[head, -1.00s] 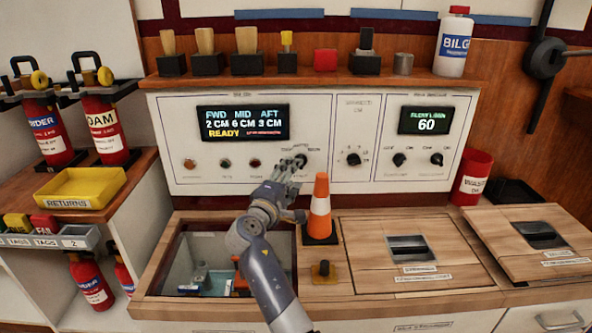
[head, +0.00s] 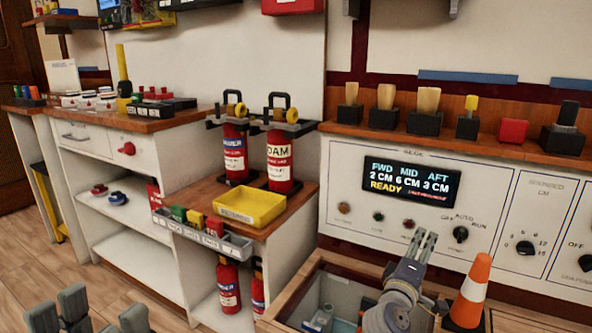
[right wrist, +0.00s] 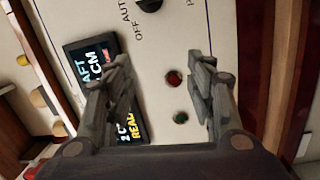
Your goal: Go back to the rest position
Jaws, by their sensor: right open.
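My right gripper (head: 424,246) is in front of the white control panel (head: 345,215), just left of the OFF/AUTO/RUN knob (head: 460,233). In the right wrist view its two fingers (right wrist: 161,85) are spread, with nothing between them but the panel face, a red lamp (right wrist: 174,78) and a green lamp (right wrist: 180,117). The panel's display (head: 411,183) reads FWD 2 CM, MID 6 CM, AFT 3 CM, READY. My left gripper (head: 104,318) shows at the bottom left edge with its fingers apart and empty; its lower part is cut off.
An orange cone (head: 471,290) stands close right of my right forearm, beside the open bin (head: 345,285). A yellow tray (head: 250,207) and red extinguishers (head: 280,160) stand on the side shelf. Wooden floor (head: 25,250) is clear at left.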

